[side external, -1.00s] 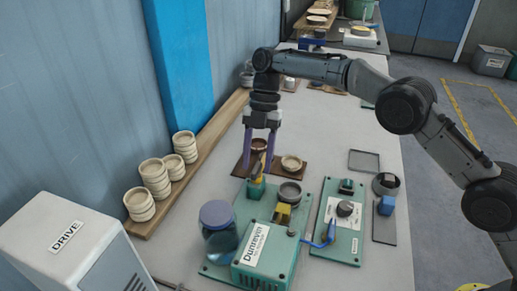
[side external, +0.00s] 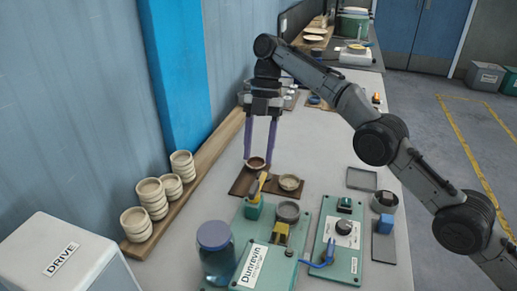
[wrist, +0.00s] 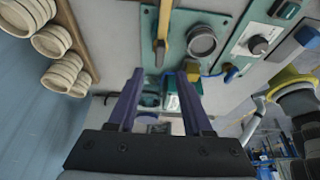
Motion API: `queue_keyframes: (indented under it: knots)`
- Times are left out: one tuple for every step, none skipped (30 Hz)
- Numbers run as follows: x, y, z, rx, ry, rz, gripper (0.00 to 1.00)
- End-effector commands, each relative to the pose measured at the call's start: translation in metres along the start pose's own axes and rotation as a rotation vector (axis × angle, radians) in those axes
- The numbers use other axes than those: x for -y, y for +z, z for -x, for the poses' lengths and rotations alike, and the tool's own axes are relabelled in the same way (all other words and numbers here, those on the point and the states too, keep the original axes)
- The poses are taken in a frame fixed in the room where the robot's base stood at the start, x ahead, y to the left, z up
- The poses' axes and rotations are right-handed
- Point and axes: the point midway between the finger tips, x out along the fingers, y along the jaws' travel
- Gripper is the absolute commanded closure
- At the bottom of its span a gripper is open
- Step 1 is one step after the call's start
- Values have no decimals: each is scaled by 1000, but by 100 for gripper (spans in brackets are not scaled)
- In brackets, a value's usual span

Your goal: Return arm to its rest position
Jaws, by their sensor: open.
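My gripper (side external: 259,152) is open and empty, pointing down above the bench, with its two purple fingers apart. In the side view its tips overlap a brown dish (side external: 256,163) on a dark board (side external: 238,187); the exact height above it is hard to tell. My arm reaches in from the right, bent at its joints. In the wrist view the open fingers (wrist: 160,82) have nothing between them. The green machine (side external: 262,262) with a blue-lidded jar (side external: 214,236) stands nearer the camera than the gripper.
Stacks of pale dishes (side external: 152,190) stand on a wooden shelf (side external: 203,157) along the left wall. A second green panel (side external: 334,262) with a knob lies to the right, beside a blue block (side external: 385,223).

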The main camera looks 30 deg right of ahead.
Motion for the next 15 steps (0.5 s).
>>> queue_keyframes:
  knots:
    - [0,0,0,0,0,0,50]
    - [0,0,0,0,0,0,50]
    - [0,0,0,0,0,0,50]
    - [0,0,0,0,0,0,50]
    - [0,0,0,0,0,0,50]
    - [0,0,0,0,0,0,50]
    - [0,0,0,0,0,0,50]
    - [0,0,0,0,0,0,50]
    - [0,0,0,0,1,-1,50]
    - [1,2,1,1,3,-3,50]
    - [2,1,5,4,9,-3,50]
    - [3,-1,13,12,22,-1,50]
    - [5,-3,22,20,36,1,50]
    - [7,-6,33,30,53,3,50]
    - [11,-11,51,45,79,7,50]
